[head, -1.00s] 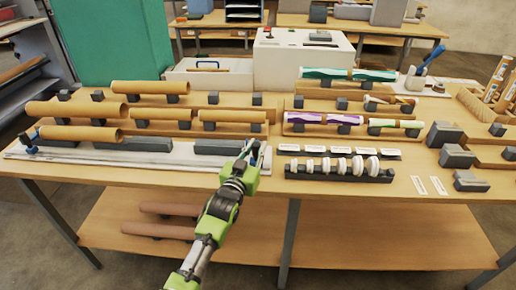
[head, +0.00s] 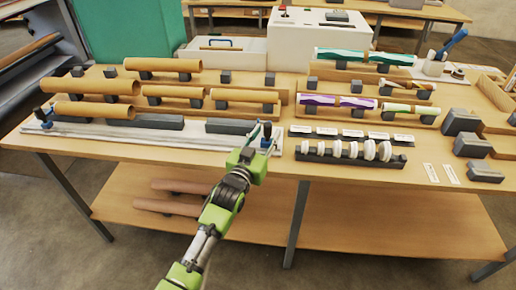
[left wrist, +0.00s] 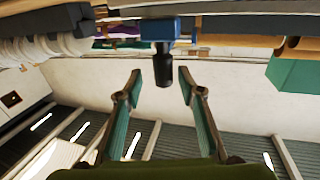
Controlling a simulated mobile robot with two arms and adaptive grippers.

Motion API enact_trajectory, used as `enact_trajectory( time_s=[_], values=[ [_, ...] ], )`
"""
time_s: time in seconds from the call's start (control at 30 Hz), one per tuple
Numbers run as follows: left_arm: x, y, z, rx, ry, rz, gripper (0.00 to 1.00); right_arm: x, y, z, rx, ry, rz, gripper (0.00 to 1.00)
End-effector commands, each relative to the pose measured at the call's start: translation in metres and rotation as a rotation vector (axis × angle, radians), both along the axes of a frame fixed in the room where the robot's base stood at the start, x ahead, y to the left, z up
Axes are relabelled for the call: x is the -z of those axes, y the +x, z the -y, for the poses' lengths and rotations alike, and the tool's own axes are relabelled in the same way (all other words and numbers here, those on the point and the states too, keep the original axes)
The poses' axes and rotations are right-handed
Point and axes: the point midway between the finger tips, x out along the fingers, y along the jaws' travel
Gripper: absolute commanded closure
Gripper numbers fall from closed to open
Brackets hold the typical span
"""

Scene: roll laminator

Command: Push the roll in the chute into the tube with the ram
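The long white fixture (head: 150,139) lies along the table's front left, with dark grey blocks on it. A brown tube (head: 95,109) rests at its left end. At its right end stands a blue piece with a black knob, apparently the ram (head: 267,132); the blue block (left wrist: 160,29) with its knob shows in the left wrist view. My left gripper (head: 258,138) is at this end. In the left wrist view it is open (left wrist: 160,78), with the knob between its fingertips and a gap on both sides. I cannot make out a roll in the chute. My right gripper is out of view.
Brown tubes (head: 160,64) lie on wooden racks behind the fixture. White rings (head: 353,150) stand in a dark holder to the right. Patterned rolls (head: 335,102) and a white machine (head: 318,45) are further back.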

Motion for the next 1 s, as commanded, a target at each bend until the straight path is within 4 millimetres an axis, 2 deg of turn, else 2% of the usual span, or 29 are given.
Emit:
enact_trajectory(
  time_s=[0.2,0.43,0.6,1.0],
  values=[
    [0.001,-0.044,-0.013,0.001,0.0,-0.001,0.65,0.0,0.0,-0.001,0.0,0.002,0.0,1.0],
    [0.001,-0.075,-0.021,0.002,0.001,-0.001,0.65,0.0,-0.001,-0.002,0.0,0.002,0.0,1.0],
    [0.0,-0.083,-0.024,0.002,0.001,0.0,0.65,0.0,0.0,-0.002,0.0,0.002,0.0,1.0],
    [0.0,-0.083,-0.024,0.002,0.001,0.0,0.65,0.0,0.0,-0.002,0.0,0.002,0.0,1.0]
  ],
)
